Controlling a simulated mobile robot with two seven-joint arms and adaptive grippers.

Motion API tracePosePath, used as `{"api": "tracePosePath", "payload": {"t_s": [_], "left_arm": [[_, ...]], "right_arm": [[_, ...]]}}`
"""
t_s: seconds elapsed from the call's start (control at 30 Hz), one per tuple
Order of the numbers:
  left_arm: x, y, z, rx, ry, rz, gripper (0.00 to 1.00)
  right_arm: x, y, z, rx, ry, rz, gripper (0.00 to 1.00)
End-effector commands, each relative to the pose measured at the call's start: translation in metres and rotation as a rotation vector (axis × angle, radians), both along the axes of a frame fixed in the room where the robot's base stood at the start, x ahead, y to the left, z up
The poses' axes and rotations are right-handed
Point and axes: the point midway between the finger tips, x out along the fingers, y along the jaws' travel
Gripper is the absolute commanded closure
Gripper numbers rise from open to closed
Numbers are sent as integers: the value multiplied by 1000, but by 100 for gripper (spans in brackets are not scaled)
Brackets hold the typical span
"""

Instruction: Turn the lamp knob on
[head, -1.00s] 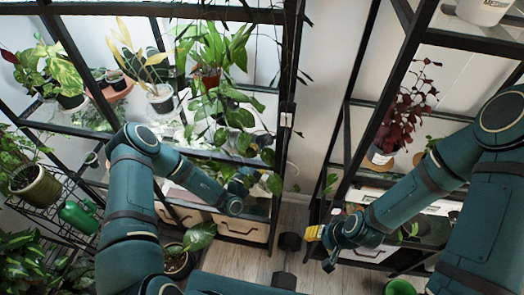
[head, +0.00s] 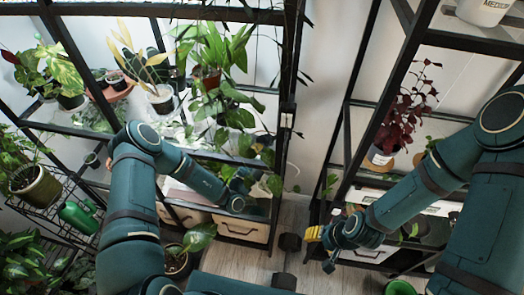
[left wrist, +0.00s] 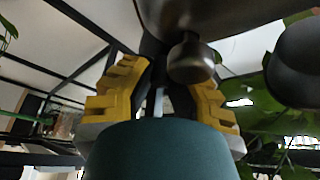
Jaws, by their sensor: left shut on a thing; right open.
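The lamp knob (left wrist: 190,60) is a small dark metal cylinder under a grey metal body in the left wrist view. My left gripper (left wrist: 160,95) has its yellow fingers on either side of it and is shut on it. In the head view my left gripper (head: 245,182) reaches in at the right end of the left shelf, partly hidden among leaves. The knob cannot be made out there. My right gripper (head: 318,246), with yellow fingertips, is open and empty in front of the right shelf.
Leafy plants (head: 225,105) hang close around my left gripper, and leaves (left wrist: 270,110) crowd the right of the wrist view. A dark red plant (head: 405,115) stands on the right shelf. A green watering can (head: 78,216) is at far left. Wooden floor (head: 240,264) lies open between the shelves.

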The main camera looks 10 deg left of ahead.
Motion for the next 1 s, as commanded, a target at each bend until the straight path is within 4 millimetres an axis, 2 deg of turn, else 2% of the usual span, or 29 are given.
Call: {"api": "tracePosePath", "payload": {"t_s": [0.37,0.73,1.0], "left_arm": [[0,0,4,187,0,0,100],[1,-1,6,531,0,-1,100],[1,-1,5,750,0,0,100]], "right_arm": [[6,-1,21,-3,-13,-10,53],[18,-3,58,-9,-40,-31,53],[17,-4,87,-3,-40,-30,53]]}}
